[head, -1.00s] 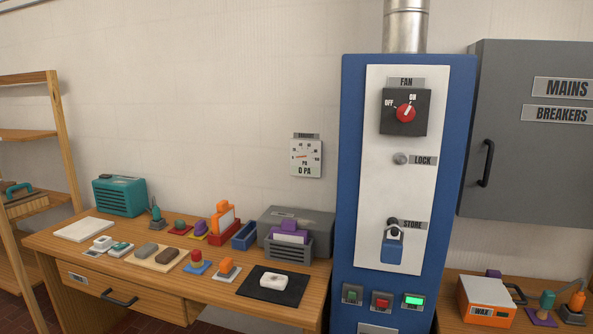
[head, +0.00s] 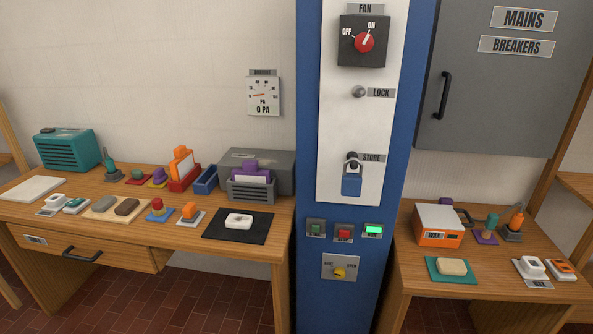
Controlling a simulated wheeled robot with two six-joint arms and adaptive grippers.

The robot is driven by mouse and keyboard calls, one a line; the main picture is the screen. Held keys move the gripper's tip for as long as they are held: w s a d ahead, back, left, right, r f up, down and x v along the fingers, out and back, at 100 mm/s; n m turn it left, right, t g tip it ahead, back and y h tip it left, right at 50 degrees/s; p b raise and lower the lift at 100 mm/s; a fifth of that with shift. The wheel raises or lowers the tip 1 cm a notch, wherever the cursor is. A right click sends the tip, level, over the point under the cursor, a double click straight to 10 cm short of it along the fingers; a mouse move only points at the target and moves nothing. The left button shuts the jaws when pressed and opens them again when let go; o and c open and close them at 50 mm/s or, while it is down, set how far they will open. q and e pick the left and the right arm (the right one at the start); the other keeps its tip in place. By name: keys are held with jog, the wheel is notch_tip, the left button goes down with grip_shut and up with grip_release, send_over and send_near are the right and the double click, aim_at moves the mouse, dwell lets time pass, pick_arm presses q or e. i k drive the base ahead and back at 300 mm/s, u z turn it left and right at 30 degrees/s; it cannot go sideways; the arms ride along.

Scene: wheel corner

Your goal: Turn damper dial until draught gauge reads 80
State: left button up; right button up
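The draught gauge (head: 264,95) hangs on the wall left of the blue column. Its readout shows 0 PA, and its orange needle points left. A small yellow knob (head: 339,273) sits on a grey plate low on the column, with a small label at each side. The right label seems to read OPEN; the left is too small to read surely. This looks like the damper dial. Neither of my grippers is in view.
Above the knob are a green button (head: 316,228), a red button (head: 344,232) and a lit green lamp (head: 373,230). The red fan switch (head: 364,43) points to ON. A blue padlock (head: 352,183) hangs under STORE. Cluttered desks (head: 186,232) flank the column.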

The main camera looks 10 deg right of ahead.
aim_at(340, 272)
jog(key=k, duration=0.6)
jog(key=u, duration=0.55)
jog(key=i, duration=1.4)
jog(key=z, duration=0.4)
